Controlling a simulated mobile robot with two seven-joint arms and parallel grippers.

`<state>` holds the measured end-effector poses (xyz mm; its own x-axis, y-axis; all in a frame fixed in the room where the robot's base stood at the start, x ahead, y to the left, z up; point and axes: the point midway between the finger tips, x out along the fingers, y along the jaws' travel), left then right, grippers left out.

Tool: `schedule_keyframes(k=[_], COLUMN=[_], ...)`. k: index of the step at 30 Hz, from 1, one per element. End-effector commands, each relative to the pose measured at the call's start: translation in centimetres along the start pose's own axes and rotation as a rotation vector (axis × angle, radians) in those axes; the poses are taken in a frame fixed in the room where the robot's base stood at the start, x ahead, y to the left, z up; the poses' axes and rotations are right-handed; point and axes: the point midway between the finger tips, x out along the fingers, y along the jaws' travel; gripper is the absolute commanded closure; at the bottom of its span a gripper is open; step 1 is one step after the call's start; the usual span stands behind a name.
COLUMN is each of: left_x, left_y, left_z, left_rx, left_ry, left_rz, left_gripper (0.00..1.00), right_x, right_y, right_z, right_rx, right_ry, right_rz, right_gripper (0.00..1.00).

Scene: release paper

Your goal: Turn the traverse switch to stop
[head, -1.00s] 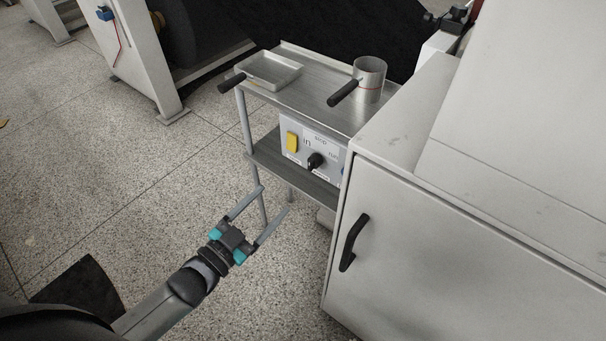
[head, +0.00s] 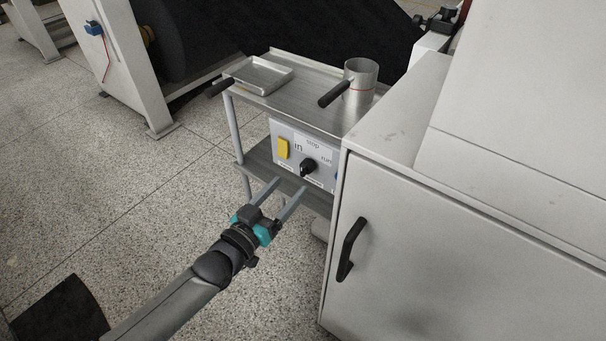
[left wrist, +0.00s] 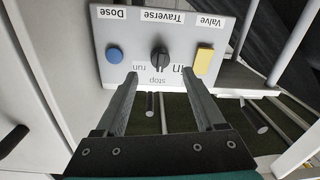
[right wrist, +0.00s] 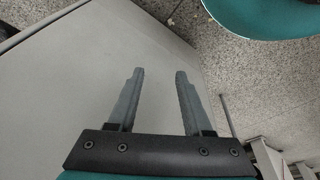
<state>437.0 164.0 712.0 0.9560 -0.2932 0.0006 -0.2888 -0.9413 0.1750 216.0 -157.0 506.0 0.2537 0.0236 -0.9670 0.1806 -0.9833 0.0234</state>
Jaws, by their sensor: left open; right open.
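The traverse switch is a black knob (head: 308,167) on a light grey control panel (head: 322,178) on the cart's lower shelf. In the left wrist view, the knob (left wrist: 159,60) sits under the "Traverse" label, with "run", "stop" and "in" around it. I cannot tell surely which word it points to. My left gripper (head: 290,185) is open and empty, in front of and a little below the knob. In the left wrist view, its fingers (left wrist: 159,74) stand either side of the knob's line, apart from it. My right gripper (right wrist: 159,73) is open and empty, over a pale surface.
A yellow switch (head: 283,148) and a blue button (left wrist: 114,55) flank the knob. A large grey cabinet (head: 430,240) stands close on the right. The floor at left is open.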

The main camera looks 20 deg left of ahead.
Motion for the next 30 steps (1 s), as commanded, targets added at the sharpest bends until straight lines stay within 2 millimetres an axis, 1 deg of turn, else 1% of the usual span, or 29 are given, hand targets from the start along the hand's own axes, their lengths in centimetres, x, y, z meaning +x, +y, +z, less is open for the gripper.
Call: schedule_keyframes(k=[1,3,9,15,21,29,30], left_x=[0.8,1.9,4.5,6.2,6.9,7.0,7.0], left_y=[0.0,0.0,0.0,0.0,0.0,0.0,0.0], left_z=[0.1,0.1,0.1,0.1,0.1,0.0,0.0], left_rx=[0.000,0.000,0.000,0.000,0.000,0.000,0.000], left_ry=[0.003,0.003,0.002,0.001,-0.001,-0.001,-0.001], left_rz=[0.000,0.001,0.001,0.000,0.000,0.000,0.000], left_gripper=[0.29,0.29,0.29,0.29,0.29,0.29,0.31], right_x=[-0.2,-0.8,-2.6,-4.0,-4.7,-4.8,-4.8], right_y=[0.0,0.1,0.2,0.2,0.2,0.2,0.2], right_z=[-0.4,-0.9,-2.1,-2.9,-3.2,-3.3,-3.3], right_rx=[0.000,0.001,0.003,0.004,0.004,0.004,0.004], right_ry=[0.010,0.022,0.052,0.074,0.082,0.083,0.083], right_rz=[0.001,0.001,0.003,0.005,0.005,0.005,0.005], right_gripper=[0.50,0.50,0.50,0.50,0.50,0.50,0.50])
